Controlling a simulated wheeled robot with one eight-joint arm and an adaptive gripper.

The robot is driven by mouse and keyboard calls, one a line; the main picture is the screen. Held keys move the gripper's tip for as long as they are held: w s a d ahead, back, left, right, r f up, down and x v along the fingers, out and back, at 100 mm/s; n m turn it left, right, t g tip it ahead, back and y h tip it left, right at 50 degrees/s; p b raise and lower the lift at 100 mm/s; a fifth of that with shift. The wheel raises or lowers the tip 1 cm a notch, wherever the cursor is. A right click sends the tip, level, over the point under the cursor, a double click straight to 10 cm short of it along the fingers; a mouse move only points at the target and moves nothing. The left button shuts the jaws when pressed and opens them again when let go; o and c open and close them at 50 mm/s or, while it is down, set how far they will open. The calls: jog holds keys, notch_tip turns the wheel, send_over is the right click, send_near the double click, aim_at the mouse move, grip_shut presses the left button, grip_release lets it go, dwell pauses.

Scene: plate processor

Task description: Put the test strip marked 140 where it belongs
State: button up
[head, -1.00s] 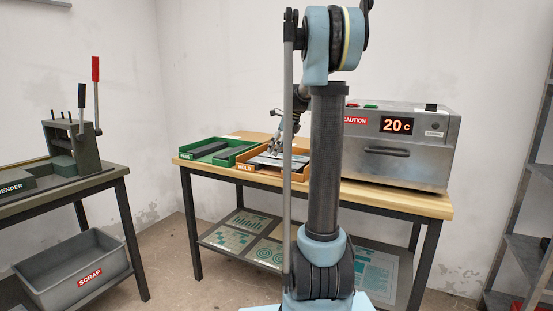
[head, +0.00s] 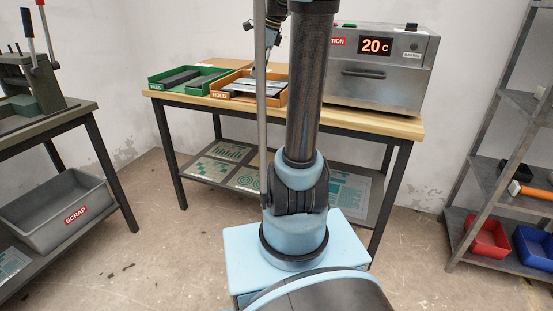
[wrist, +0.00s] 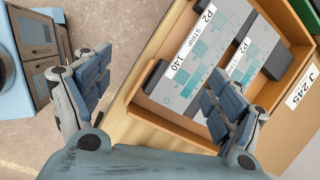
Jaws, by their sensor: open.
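The strip marked 140 (wrist: 181,88) is a flat grey strip with a white label and teal marks, lying in the orange HOLD tray. The tray shows in the head view (head: 218,95) and the wrist view (wrist: 144,113). A second labelled strip (wrist: 262,47) lies beside it; its number is covered by my finger. My gripper (wrist: 158,98) is open and empty above the tray's edge. Its left finger is outside the tray in the picture, and its right finger overlaps the strips. In the head view, my own arm hides part of the tray.
A green tray (head: 159,88) with dark strips stands left of the orange one. An oven-like box (head: 377,73) reading 20 C stands right on the table (head: 340,112). A grey SCRAP bin (head: 60,213) is at left under a bender. Shelves with red (head: 488,236) and blue bins are right.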

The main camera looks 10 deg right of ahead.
jog(key=s+f+n+h, duration=0.1)
jog(key=s+f+n, duration=0.9)
jog(key=s, duration=0.6)
jog(key=s+f+n+h, duration=0.2)
jog(key=s+f+n, duration=0.9)
jog(key=s, duration=0.5)
notch_tip(320, 180, down, 2)
jog(key=shift+s+a+f, duration=0.2)
jog(key=shift+s+a, duration=0.05)
jog(key=shift+a, duration=0.15)
jog(key=shift+w, duration=0.1)
